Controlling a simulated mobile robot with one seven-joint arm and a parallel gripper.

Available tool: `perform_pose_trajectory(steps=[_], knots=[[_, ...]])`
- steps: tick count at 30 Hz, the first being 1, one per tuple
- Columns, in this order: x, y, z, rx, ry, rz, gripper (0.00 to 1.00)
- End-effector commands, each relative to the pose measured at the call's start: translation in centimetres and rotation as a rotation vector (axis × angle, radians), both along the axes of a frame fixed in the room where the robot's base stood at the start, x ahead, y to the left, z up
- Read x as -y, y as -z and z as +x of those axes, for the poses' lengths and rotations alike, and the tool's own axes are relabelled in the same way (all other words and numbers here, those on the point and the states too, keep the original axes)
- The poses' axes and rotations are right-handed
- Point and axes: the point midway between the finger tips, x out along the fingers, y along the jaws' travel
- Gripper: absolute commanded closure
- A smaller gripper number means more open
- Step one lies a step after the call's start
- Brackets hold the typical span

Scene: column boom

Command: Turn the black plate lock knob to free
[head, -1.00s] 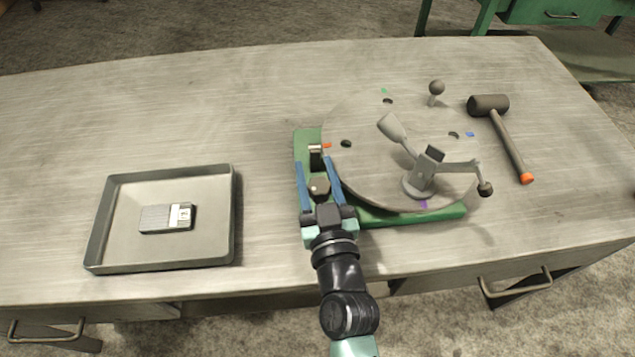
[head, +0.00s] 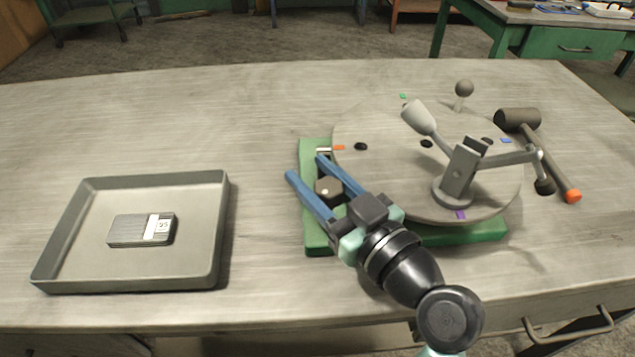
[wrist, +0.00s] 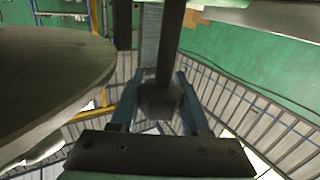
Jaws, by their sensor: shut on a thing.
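The dark plate lock knob (head: 328,189), with a small light dot on its top, stands on the green base left of the round plate (head: 380,185). My gripper (head: 305,168) reaches in from the lower right, its two blue fingers on either side of the knob. It is shut on the knob, and the fingertips extend past it. In the wrist view the dark knob (wrist: 160,102) sits between the fingers, partly hidden by a dark bar in front. A silver pin (head: 323,150) shows by the plate's left edge, near an orange mark.
A mallet (head: 520,120) lies at the right. A grey tray (head: 60,235) holding a small device (head: 140,230) is at the left. The table between tray and base is clear.

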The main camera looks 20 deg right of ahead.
Motion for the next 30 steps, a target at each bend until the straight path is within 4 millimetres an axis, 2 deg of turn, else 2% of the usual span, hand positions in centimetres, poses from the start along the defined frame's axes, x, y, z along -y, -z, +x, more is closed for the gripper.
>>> perform_pose_trajectory(steps=[19,20,21,24,30], knots=[[-0.07,-0.02,0.0,0.0,-0.04,-0.001,1.0],[-0.07,-0.03,0.0,0.0,-0.04,-0.001,0.48],[-0.09,-0.03,0.01,0.0,-0.04,-0.001,0.41],[-0.1,-0.03,0.01,0.0,-0.04,-0.001,0.24],[-0.11,-0.02,0.0,0.0,-0.04,0.0,0.24]])
